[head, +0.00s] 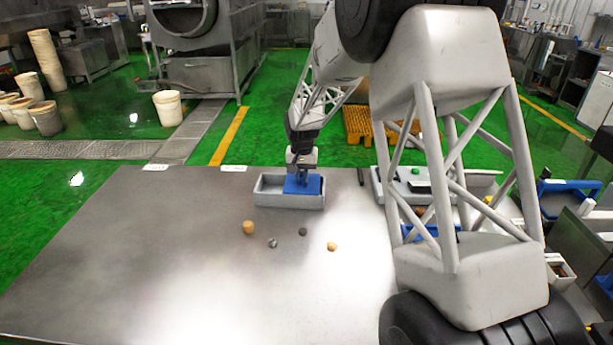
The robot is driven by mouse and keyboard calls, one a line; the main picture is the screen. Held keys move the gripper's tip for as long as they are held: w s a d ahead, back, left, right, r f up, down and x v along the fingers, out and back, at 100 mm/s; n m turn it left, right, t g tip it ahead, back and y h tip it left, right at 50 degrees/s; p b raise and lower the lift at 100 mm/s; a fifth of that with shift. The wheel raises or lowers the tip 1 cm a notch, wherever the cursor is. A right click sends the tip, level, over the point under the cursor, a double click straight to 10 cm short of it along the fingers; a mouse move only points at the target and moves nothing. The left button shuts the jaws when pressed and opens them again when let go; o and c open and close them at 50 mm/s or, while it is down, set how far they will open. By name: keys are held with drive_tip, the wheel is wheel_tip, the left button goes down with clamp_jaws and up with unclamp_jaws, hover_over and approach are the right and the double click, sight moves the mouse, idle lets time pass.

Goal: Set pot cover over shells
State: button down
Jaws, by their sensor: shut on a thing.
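My gripper (302,176) is shut at the back of the metal table, over a grey open tray. It is shut on a flat blue piece (312,187) in the right part of the tray. I cannot tell whether this piece is the pot cover, or whether it touches the tray floor. In front of the tray lie a tan cylinder (249,227), a small grey lump (272,243), a small dark lump (302,231) and a yellowish lump (332,246). They are too small to tell which are shells.
The grey tray (267,200) has bare room at its left end. My arm hides much of the table's right side, where another tray (378,187) with small items stands. The table's left and front (130,260) are clear.

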drive_tip(key=a, duration=1)
drive_tip(key=shift+w, duration=0.3)
drive_tip(key=c, duration=1.1)
unclamp_jaws()
drive_tip(key=shift+r, duration=3.9)
drive_tip(key=shift+d, duration=0.1)
